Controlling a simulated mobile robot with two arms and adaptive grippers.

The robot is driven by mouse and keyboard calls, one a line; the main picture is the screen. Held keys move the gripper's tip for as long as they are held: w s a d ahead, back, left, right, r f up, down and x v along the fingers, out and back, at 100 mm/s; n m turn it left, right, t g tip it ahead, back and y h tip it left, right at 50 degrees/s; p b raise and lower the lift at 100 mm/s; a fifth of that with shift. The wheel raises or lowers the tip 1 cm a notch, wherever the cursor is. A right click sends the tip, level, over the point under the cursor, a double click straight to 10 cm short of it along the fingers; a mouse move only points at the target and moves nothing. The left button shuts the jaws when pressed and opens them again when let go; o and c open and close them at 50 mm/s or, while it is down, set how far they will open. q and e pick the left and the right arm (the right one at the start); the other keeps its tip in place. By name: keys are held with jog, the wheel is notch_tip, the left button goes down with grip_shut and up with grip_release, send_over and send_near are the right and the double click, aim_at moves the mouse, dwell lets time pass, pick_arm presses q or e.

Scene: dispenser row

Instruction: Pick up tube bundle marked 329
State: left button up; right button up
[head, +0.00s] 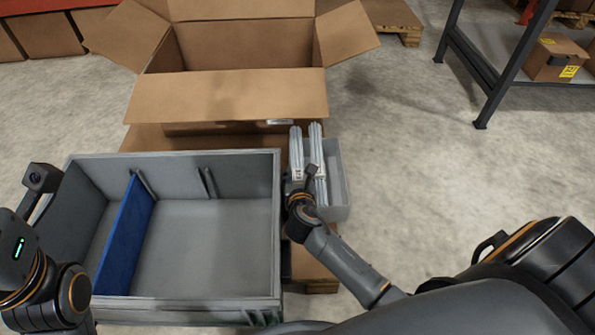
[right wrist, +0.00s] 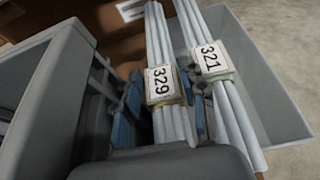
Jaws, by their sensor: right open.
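The tube bundle marked 329 (right wrist: 163,125) is a set of pale grey tubes with a white number band. It stands leaning in a grey bin, and its upper part shows in the head view (head: 296,146). My right gripper (right wrist: 160,98) is open, with one blue-padded finger on each side of bundle 329, just around its band. Whether the pads touch the tubes is not clear. In the head view the right gripper (head: 299,188) is over the bin's left side. My left arm shows at the left edge; its fingers are out of view.
Bundle 321 (right wrist: 215,75) stands close on the right of 329, near the right finger. The grey bin (head: 341,185) holds both. A large grey tote (head: 215,240) with a blue divider (head: 126,235) stands left. An open carton (head: 230,95) is behind.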

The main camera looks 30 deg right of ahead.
jog(key=shift+w, duration=0.1)
grip_shut()
jog(key=shift+d+r, duration=0.1)
